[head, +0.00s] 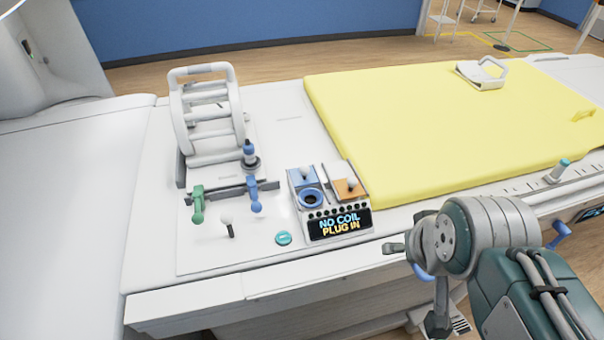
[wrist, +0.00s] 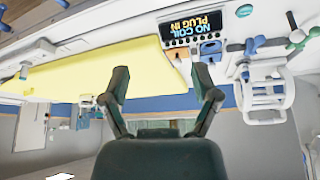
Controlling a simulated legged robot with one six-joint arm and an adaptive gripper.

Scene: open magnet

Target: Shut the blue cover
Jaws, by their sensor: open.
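The box display (head: 340,225) reads "NO COIL PLUG IN". Left of it stand a blue lever (head: 255,195), a green lever (head: 198,203) and a white coil frame (head: 205,115). A yellow mat (head: 440,125) lies behind. A teal button (head: 283,239) is in front.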

